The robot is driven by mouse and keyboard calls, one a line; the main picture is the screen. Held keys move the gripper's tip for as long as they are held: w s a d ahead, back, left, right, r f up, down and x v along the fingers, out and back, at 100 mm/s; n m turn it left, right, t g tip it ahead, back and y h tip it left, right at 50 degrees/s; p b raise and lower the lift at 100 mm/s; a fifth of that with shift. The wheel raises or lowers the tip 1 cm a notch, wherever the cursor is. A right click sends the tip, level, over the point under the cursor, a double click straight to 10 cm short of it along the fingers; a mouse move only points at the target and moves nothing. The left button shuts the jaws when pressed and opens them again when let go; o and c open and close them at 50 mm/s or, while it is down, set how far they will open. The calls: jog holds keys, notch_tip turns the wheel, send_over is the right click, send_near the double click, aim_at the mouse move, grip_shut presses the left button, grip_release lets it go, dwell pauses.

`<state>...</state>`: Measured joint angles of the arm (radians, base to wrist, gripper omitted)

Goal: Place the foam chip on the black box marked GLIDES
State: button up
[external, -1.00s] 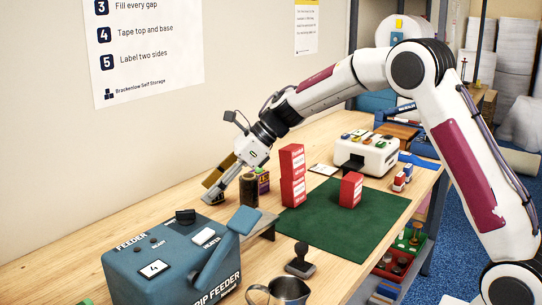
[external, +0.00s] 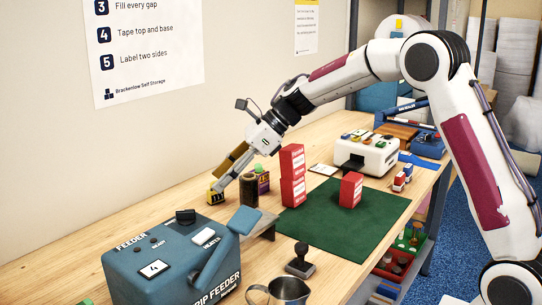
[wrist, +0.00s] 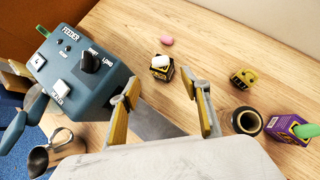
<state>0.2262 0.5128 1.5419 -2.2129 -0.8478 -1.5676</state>
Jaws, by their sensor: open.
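A small black box with a yellow label (wrist: 160,75) stands on the bench; its lettering is too small to read. A white foam chip (wrist: 162,61) rests on top of it. In the external view the box (external: 214,196) stands just beyond the feeder, by my fingertips. My gripper (wrist: 168,102) is open, its two fingers wide apart with nothing between them. The box and chip lie ahead of the gap between the fingers, apart from both. A pink chip-like piece (wrist: 167,41) lies alone on the wood beyond the box.
The blue feeder (external: 170,265) stands close by. Red boxes (external: 292,175) and a green mat (external: 330,222) lie farther right.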

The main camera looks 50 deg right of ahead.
notch_tip(320, 180, up, 17)
jog(key=d+m+t+h, duration=0.25)
jog(key=m+t, duration=0.45)
jog(key=m, duration=0.5)
jog(key=s+d+r+m+h, duration=0.55)
jog(key=s+m, duration=0.45)
jog(key=m, duration=0.3)
jog(key=s+a+f+m+g, duration=0.2)
jog(key=s+f+m, duration=0.4)
jog(key=s, duration=0.5)
jog(key=s+a+f+m+g+y, duration=0.1)
jog(key=s+a+f+m+g, duration=0.1)
jog(key=s+f+m, duration=0.4)
jog(key=s+a+f+m+g, duration=0.2)
jog(key=s+f+m, duration=0.4)
jog(key=s, duration=1.1)
jog(key=shift+a+m+g+y, duration=0.3)
jog(key=shift+a+m+g, duration=0.1)
jog(key=shift+m+g, duration=0.55)
